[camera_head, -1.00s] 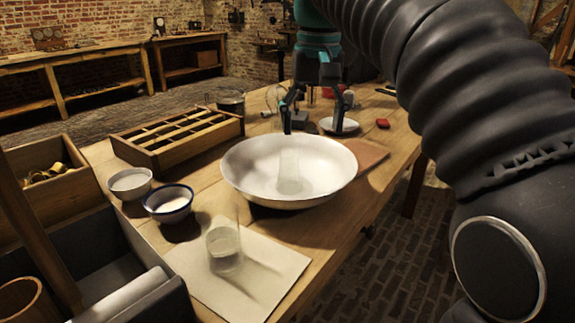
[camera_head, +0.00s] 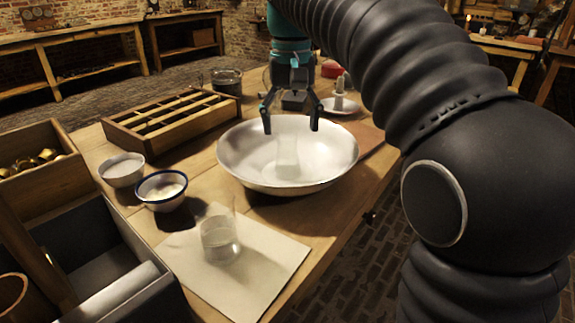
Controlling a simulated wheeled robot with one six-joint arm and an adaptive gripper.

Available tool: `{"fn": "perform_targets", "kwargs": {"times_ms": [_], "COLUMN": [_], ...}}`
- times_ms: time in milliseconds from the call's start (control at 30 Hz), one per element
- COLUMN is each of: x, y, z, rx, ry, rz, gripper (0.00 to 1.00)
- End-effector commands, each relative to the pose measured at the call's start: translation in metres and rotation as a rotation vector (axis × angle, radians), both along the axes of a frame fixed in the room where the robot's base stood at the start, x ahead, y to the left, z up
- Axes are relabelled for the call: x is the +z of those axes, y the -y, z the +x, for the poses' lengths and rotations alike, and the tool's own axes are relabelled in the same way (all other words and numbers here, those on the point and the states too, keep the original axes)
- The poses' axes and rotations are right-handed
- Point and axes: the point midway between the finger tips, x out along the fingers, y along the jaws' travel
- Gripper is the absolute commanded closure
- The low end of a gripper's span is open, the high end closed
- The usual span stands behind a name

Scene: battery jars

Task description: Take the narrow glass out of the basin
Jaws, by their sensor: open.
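The narrow glass (camera_head: 287,158) stands inside the wide white basin (camera_head: 233,169). It is clear and faint against the white wall, so its rim is hard to make out. My gripper (camera_head: 291,128) is open and empty. Its two dark fingers point down over the far part of the basin, above the glass and apart from it as far as I can tell.
Another glass (camera_head: 219,238) with clear contents stands on a pale sheet (camera_head: 262,283) in front. Two bowls, a white one (camera_head: 122,170) and a blue-rimmed one (camera_head: 161,190), stand left of the basin. A slotted wooden rack (camera_head: 126,139) is behind them. A small dish (camera_head: 349,104) lies behind the basin.

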Motion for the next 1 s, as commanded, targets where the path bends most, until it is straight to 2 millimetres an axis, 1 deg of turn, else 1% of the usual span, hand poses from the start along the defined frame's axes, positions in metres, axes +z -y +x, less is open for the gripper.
{"fn": "perform_targets", "kwargs": {"times_ms": [33, 233, 433, 567, 700, 867, 900, 967, 1000], "x": [-0.004, -0.016, -0.043, -0.057, -0.061, -0.061, -0.061, -0.061, -0.061], "y": [0.000, -0.001, -0.007, -0.006, -0.006, -0.007, -0.007, -0.007, -0.007], "z": [-0.001, -0.002, -0.009, -0.008, -0.008, -0.008, -0.008, -0.008, -0.008], "rx": [0.000, 0.000, 0.000, -0.001, 0.000, 0.000, 0.000, 0.000, 0.000], "ry": [0.000, 0.000, -0.001, 0.000, 0.001, 0.001, 0.001, 0.001, 0.001], "rz": [0.000, 0.000, 0.000, 0.000, 0.000, 0.000, 0.000, 0.000, 0.000], "gripper": [0.21, 0.21, 0.21, 0.21, 0.21, 0.21, 0.26, 0.41, 0.51]}}
